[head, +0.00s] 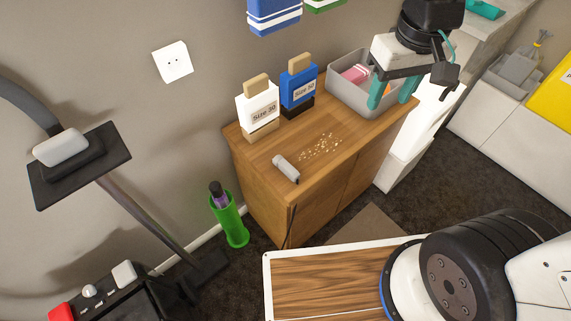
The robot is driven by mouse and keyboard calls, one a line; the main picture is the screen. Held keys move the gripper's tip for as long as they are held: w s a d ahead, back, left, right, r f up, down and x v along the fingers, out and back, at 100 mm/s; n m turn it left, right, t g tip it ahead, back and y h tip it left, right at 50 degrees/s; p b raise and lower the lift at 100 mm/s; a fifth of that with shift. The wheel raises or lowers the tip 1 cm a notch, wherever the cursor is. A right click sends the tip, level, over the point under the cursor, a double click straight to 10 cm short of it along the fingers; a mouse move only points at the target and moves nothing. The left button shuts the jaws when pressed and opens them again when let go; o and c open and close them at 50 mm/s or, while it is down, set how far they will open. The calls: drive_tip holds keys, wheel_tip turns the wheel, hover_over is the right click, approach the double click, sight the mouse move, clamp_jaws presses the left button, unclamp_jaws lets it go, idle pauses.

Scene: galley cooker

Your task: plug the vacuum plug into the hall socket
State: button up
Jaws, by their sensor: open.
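The hall socket (173,62) is a white square plate with two small dark holes, on the grey wall at upper left. A short light-grey cylinder (286,168), which looks like the vacuum plug, lies on its side near the front left edge of the wooden cabinet (262,160). A dark cord-like line runs down the cabinet front below it. Its prongs cannot be made out. My gripper (391,98) has teal fingers spread apart with nothing seen between them. It is in front of the grey bin at the cabinet's right end, well right of the cylinder.
Crumbs (320,147) lie beside the cylinder. A white bottle (258,106) and a blue bottle (298,88) stand behind it. The grey bin (342,97) holds a pink item. A green holder (231,222) stands on the floor. A dark machine (80,165) fills the left.

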drive_tip(key=w+a+f+n, duration=0.2)
drive_tip(key=w+a+f, duration=0.5)
drive_tip(key=f, duration=0.2)
drive_tip(key=n, duration=0.3)
hover_over(286, 164)
drive_tip(key=shift+g, duration=0.4)
wheel_tip(286, 164, down, 16)
drive_tip(key=shift+d+f, duration=0.15)
drive_tip(key=shift+f, duration=0.05)
wheel_tip(286, 164, down, 8)
drive_tip(key=shift+f, duration=0.25)
clamp_jaws()
